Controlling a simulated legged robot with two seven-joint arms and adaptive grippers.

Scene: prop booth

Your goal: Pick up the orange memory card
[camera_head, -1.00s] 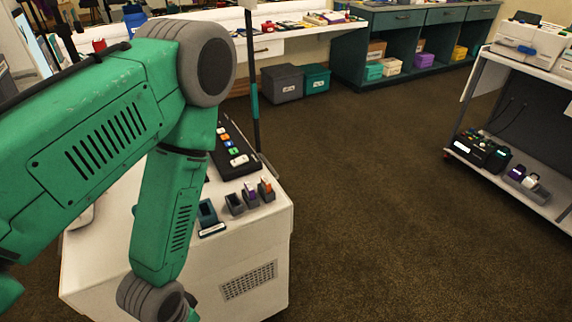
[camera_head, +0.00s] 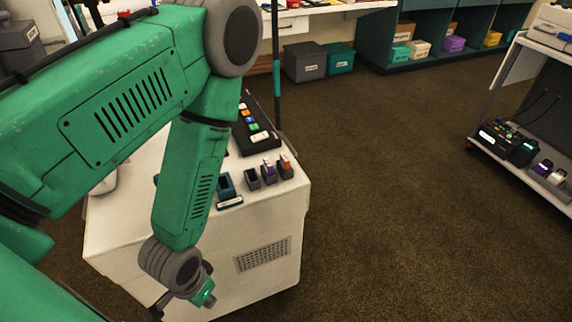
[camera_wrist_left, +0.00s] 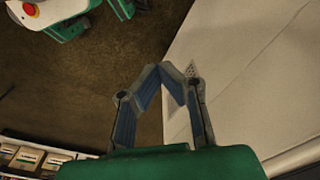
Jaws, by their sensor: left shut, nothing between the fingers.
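My right gripper is out of view.
Left of the purple card are an empty grey holder (camera_head: 252,178) and a teal stand (camera_head: 226,187). A black tray with coloured tiles (camera_head: 252,125) lies behind, near a thin upright pole (camera_head: 276,70). Open brown floor (camera_head: 400,200) lies to the right.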

